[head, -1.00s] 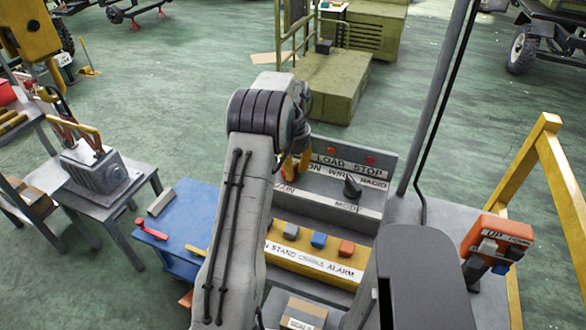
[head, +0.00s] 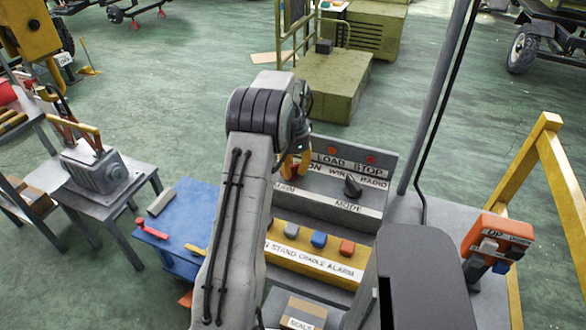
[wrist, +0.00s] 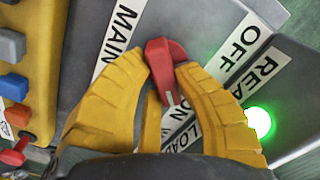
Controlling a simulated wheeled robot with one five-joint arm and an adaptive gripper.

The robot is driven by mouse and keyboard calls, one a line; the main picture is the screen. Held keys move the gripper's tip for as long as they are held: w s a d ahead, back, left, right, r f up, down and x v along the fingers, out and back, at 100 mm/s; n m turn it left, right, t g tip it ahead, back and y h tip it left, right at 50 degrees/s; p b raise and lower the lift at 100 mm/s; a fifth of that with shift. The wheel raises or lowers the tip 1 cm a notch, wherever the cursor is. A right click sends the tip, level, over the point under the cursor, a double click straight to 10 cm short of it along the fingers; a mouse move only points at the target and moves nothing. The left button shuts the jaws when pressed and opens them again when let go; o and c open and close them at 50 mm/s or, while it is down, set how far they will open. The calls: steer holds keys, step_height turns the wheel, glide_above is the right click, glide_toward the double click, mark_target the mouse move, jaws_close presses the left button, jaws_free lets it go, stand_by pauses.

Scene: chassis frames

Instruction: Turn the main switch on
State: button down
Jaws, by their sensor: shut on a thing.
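The main switch (wrist: 165,62) is a red handle with a white pointer line, beside the MAIN label (wrist: 118,38) in the wrist view. Its white line points down in that picture, toward the partly hidden ON label (wrist: 184,131) and away from the OFF label (wrist: 240,42). My gripper (wrist: 163,72) is shut on the red handle, one yellow finger on each side. In the head view my gripper (head: 291,165) is at the left end of the grey panel (head: 322,205), partly hidden by my arm.
A green lamp (wrist: 258,122) is lit by the READY label, which is partly cut off. A black mode knob (head: 353,186) sits to the right on the panel. A yellow button box (head: 312,262) stands in front. An orange pendant (head: 497,240) is at right.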

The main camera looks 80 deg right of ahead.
mark_target(293, 166)
steer(key=shift+f, duration=0.1)
steer(key=c, duration=0.9)
jaws_free()
steer(key=shift+c, duration=0.2)
step_height(293, 166, up, 12)
stand_by(0.5)
